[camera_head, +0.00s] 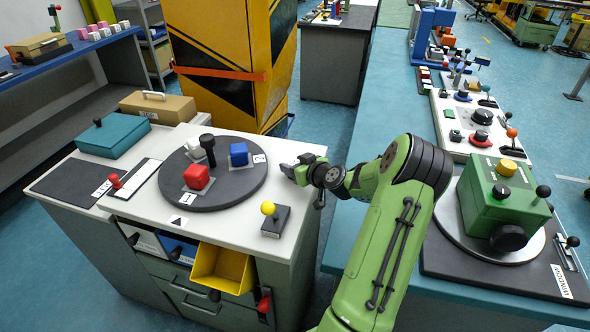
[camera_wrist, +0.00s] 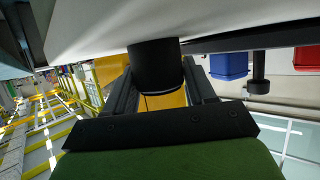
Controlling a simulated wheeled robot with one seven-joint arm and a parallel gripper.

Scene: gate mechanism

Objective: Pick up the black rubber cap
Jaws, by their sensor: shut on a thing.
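The black rubber cap (camera_wrist: 157,68) is a short dark cylinder between the two fingers in the wrist view. My gripper (camera_wrist: 160,85) is shut on it, with one finger on each side. That view looks upside down, and the cap's end lies against or very close to the white tabletop; I cannot tell whether they touch. In the head view my gripper (camera_head: 296,168) is low at the right edge of the white workbench (camera_head: 225,222), beside the dark turntable. The cap is hard to make out there among the dark gripper parts.
The round turntable (camera_head: 233,190) carries a red cube (camera_head: 197,177), a blue cube (camera_head: 239,154) and a black-knobbed post (camera_head: 208,148). A yellow-knobbed lever (camera_head: 270,212) stands near the front right. A yellow bin (camera_head: 223,268) juts from the bench front. A green box (camera_head: 500,200) stands right of my arm.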

